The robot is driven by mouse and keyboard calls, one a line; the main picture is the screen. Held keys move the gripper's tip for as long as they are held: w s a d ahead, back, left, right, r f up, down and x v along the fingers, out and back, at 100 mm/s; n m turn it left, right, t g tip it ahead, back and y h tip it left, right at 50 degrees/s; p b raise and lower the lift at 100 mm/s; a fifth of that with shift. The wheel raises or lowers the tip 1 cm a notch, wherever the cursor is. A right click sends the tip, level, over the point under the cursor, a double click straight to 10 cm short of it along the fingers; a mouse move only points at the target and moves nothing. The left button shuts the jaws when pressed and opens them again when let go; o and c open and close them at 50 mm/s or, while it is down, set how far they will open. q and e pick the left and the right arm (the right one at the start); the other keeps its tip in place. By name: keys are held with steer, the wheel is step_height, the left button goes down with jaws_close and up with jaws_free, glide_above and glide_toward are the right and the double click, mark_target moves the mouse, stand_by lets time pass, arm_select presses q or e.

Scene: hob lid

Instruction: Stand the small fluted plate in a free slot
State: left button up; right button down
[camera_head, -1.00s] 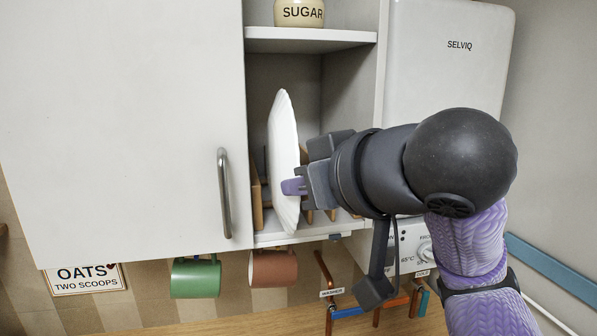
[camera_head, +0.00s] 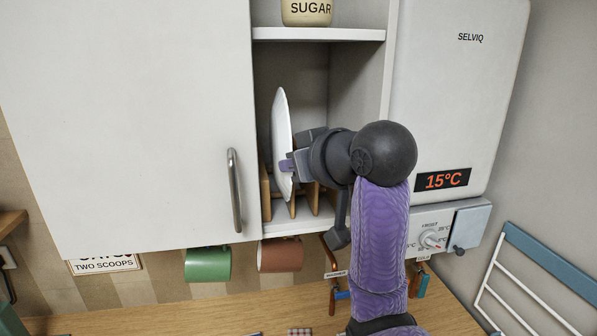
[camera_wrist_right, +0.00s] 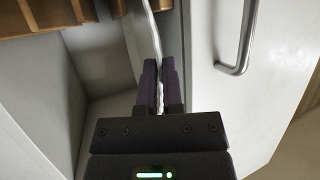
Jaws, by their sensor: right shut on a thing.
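The small fluted plate (camera_head: 283,140) is white with a wavy rim. It stands nearly upright, edge-on to the head view, inside the open part of the wall cupboard. My right gripper (camera_head: 287,166) is shut on its right-hand side. The wrist view shows the purple fingers (camera_wrist_right: 160,85) closed on the plate (camera_wrist_right: 150,35). A wooden rack (camera_head: 296,208) with upright dividers stands on the cupboard floor around the plate's lower edge. Whether the plate rests in a slot or just above it, I cannot tell. My left gripper is out of view.
A cupboard door (camera_head: 130,120) with a metal handle (camera_head: 235,190) closes off the left side. A shelf (camera_head: 318,34) with a sugar jar (camera_head: 306,11) lies above. A white boiler (camera_head: 455,100) stands at right. Green (camera_head: 208,264) and brown (camera_head: 280,255) mugs hang below.

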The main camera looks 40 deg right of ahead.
steer(key=w+d, duration=0.1)
steer(key=w, duration=0.1)
steer(key=w+d, duration=0.2)
steer(key=w, duration=0.1)
steer(key=w+d, duration=0.1)
steer(key=w, duration=0.2)
steer(key=shift+w+d+p, duration=0.15)
steer(key=shift+d+p, duration=0.1)
steer(key=shift+p, duration=0.1)
steer(key=shift+w+d+f, duration=0.15)
steer(key=shift+w+f, duration=0.05)
steer(key=shift+w, duration=0.1)
steer(key=shift+f+b, duration=0.55)
steer(key=shift+f, duration=0.35)
steer(key=shift+f, duration=0.6)
